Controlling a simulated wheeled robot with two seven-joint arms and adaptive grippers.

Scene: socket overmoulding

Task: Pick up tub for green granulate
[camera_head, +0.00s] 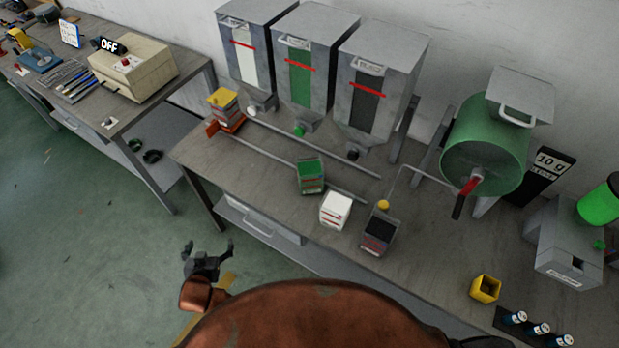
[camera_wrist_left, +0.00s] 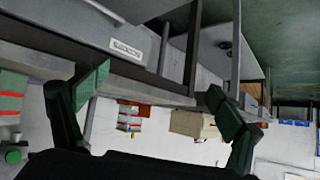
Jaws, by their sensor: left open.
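The tub for green granulate (camera_head: 311,176) is a small green-rimmed tub with a red stripe, standing on the grey workbench (camera_head: 420,255) in front of the hoppers. A white-topped tub (camera_head: 335,209) and a dark-filled tub (camera_head: 379,232) stand to its right. My left gripper (camera_head: 208,250) is open and empty, below and left of the tubs, off the bench's front edge. In the left wrist view its two fingers (camera_wrist_left: 157,95) are spread wide with nothing between them. The green tub is not identifiable there. My right gripper is not in view.
Three hoppers (camera_head: 302,72) with white, green and dark windows stand at the back. A green drum mixer (camera_head: 482,145) with a handle stands right. A yellow tub (camera_head: 485,288) sits near the front right. The bench's front edge and drawer (camera_head: 258,222) lie between my left gripper and the tubs.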

